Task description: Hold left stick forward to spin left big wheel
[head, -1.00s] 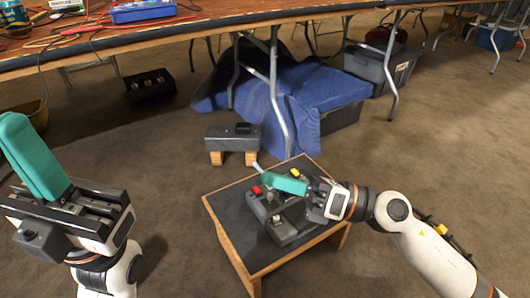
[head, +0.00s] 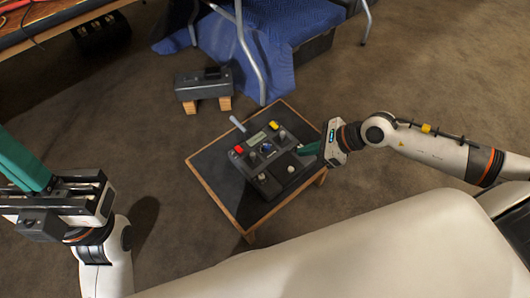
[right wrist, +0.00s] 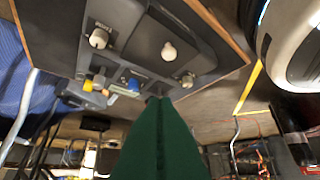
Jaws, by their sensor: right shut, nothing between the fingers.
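A grey control box (head: 250,160) lies on a low black-topped table. It carries a red button (head: 239,149), a yellow button (head: 274,125), a small screen and several knobs. The left stick (head: 262,177) and the right stick (head: 291,169) stand at its near edge, with pale tops. My right gripper (head: 303,150) is shut and empty, its teal fingers at the box's right side; I cannot tell if they touch it. In the right wrist view the fingers (right wrist: 158,105) point towards the box (right wrist: 130,60). My left gripper (head: 8,138) looks shut at the far left, away from the box. No big wheel is clearly seen.
The low table (head: 222,190) has a wooden rim. Behind it a dark grey unit (head: 203,82) rests on wooden blocks. A blue cloth (head: 265,55) and a metal table leg (head: 243,40) stand at the back. The floor between my left arm and the low table is clear.

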